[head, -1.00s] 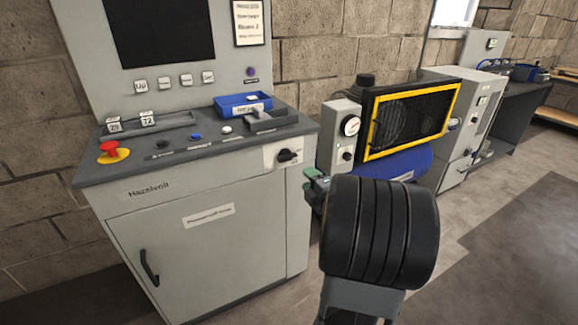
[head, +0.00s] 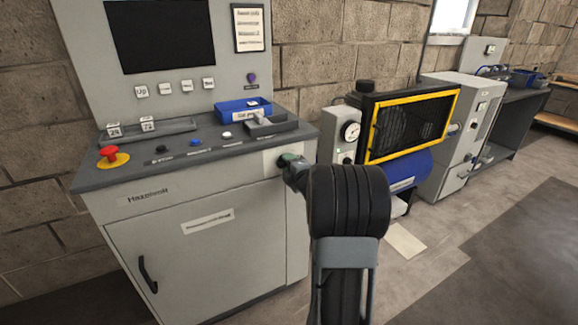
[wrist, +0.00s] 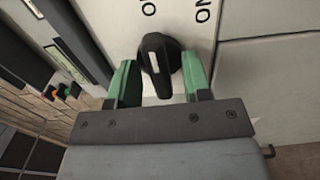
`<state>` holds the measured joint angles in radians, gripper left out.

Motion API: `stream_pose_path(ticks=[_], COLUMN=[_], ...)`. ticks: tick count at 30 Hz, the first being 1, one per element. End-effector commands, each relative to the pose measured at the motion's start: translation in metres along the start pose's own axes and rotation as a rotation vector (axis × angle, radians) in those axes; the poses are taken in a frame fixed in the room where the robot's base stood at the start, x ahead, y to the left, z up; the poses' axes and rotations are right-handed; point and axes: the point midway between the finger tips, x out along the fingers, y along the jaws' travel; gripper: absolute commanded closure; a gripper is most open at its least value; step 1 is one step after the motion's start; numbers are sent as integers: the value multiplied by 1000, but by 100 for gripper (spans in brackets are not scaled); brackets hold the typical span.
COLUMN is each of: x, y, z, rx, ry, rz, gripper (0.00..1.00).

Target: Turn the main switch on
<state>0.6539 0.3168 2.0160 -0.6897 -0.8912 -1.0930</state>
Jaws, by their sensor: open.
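The main switch (wrist: 158,58) is a black rotary knob with a white mark, on a light plate on the cabinet's front right corner. In the wrist view the letters "ON" and an "O" show on the plate above it. My gripper (wrist: 158,80) is open, with one green-lined finger on each side of the knob. Gaps show between the fingers and the knob.
The grey control cabinet (head: 205,250) has a red emergency button (head: 108,153) on a yellow base, small push buttons and a blue tray (head: 243,107) on its top. A compressor with a yellow-framed grille (head: 412,122) stands to the right. Open floor lies at the lower right.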

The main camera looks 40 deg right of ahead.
Motion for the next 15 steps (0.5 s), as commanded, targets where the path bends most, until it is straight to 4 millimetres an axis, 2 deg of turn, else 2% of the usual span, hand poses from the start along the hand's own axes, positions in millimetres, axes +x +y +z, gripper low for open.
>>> stream_pose_path(ticks=[7, 15], x=[0, 0], y=[0, 0], z=[0, 0], rx=[0, 0], ry=[0, 0], rz=[0, 0], gripper=[55, 81])
